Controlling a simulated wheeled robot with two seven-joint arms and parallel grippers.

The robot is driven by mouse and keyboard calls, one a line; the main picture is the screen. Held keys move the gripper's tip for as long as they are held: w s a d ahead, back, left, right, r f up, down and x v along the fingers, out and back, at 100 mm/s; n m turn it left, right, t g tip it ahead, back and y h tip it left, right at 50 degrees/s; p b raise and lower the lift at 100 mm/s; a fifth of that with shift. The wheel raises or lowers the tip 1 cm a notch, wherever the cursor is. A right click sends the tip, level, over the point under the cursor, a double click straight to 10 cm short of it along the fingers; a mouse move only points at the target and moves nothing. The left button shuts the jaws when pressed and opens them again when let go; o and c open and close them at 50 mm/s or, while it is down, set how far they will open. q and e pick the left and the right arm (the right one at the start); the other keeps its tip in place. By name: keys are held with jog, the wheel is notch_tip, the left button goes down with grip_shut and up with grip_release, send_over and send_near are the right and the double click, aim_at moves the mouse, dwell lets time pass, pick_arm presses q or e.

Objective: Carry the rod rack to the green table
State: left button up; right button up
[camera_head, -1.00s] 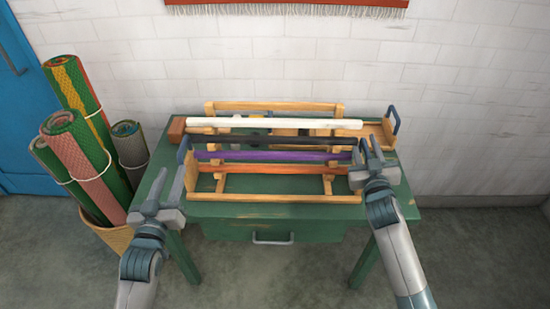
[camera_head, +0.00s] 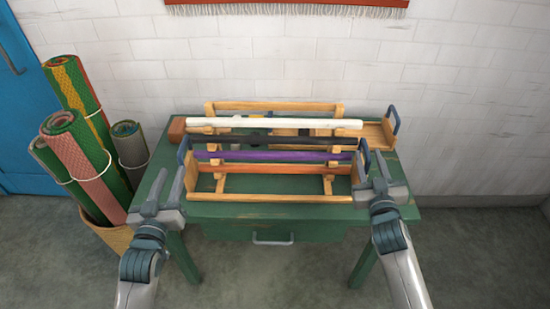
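The rod rack (camera_head: 268,198) is a pale wooden frame on the green table (camera_head: 300,218). It bears a white rod (camera_head: 280,124), a black rod (camera_head: 270,140), a purple rod (camera_head: 275,156) and an orange rod (camera_head: 275,169). My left gripper (camera_head: 164,188) is open and empty, in front of and below the left handle. My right gripper (camera_head: 369,172) is open, just below and in front of the right handle. I cannot tell whether it touches the rack.
A wooden tray with a blue handle (camera_head: 394,120) lies behind the rack at the table's right, partly hidden. A brown block (camera_head: 176,130) is at the back left. Rolled rugs (camera_head: 78,160) stand in a basket (camera_head: 112,236) left of the table. A white wall closes the back.

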jog(key=s, duration=0.5)
jog(key=shift+s+a, duration=0.1)
jog(key=shift+s, duration=0.3)
